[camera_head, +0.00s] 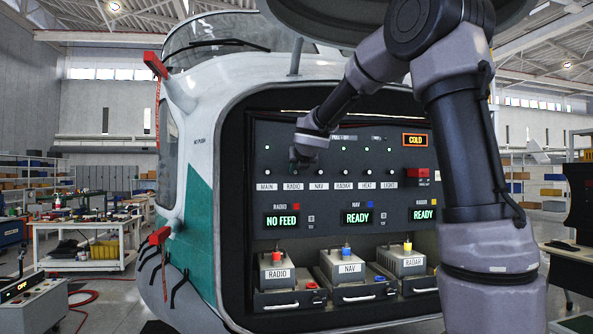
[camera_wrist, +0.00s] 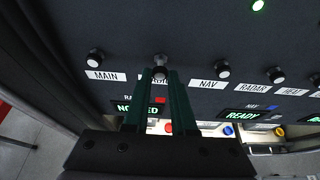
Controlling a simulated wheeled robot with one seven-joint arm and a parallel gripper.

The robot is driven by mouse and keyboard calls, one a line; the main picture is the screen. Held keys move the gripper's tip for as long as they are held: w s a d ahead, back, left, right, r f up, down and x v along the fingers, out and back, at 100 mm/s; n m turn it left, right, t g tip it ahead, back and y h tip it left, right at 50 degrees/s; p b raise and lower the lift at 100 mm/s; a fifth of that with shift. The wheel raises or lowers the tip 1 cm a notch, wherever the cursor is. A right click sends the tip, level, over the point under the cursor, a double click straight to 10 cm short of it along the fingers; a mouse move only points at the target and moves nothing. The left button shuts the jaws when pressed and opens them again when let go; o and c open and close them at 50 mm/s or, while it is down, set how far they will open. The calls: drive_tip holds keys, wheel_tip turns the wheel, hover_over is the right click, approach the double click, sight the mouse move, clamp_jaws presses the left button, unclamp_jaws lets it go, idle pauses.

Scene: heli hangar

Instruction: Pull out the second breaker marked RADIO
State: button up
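The RADIO breaker is a small round knob (camera_wrist: 160,62) on the dark panel above its white RADIO label (camera_head: 293,186), second from the left between MAIN (camera_wrist: 95,57) and NAV (camera_wrist: 222,69). My gripper (camera_wrist: 160,75) reaches the panel with its two dark green fingers on either side of the RADIO knob. The knob fills most of the gap at the fingertips; I cannot tell whether they touch it. In the head view my gripper (camera_head: 300,160) covers the RADIO knob. The RADIO display (camera_head: 282,220) reads NO FEED.
The NAV display (camera_head: 357,217) and the RADAR display (camera_head: 423,215) read READY. A COLD sign (camera_head: 415,140) is lit at the upper right. Below stand boxes marked RADIO (camera_head: 277,273), NAV (camera_head: 347,268) and RADAR (camera_head: 411,262) in trays. Neighbouring knobs sit close on both sides.

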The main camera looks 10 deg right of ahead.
drive_tip(key=o, duration=0.4)
drive_tip(key=shift+s, duration=0.1)
drive_tip(key=v, duration=1)
drive_tip(key=shift+s+r, duration=0.2)
drive_tip(key=shift+s, duration=0.05)
